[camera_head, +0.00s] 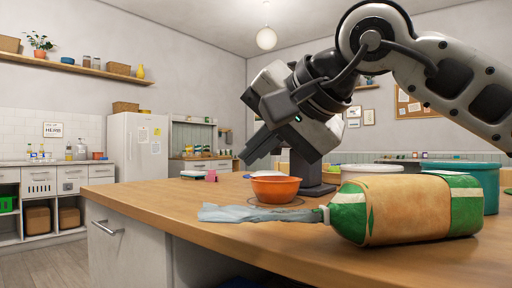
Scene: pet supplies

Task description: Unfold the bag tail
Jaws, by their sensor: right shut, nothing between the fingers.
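The bag (405,209) lies on its side on the counter at the right front, green, white and tan. Its pale blue-grey tail (258,213) stretches out flat to the left along the counter from the gathered neck. My right gripper (246,160) hangs above and behind the tail, pointing down and left. It is shut and empty, and clear of the bag. My left gripper does not show.
An orange bowl (275,188) stands right behind the tail, on a round mat. A teal container (476,184) and a white-lidded tub (371,169) stand behind the bag. The wooden counter (160,197) is clear to the left of the tail.

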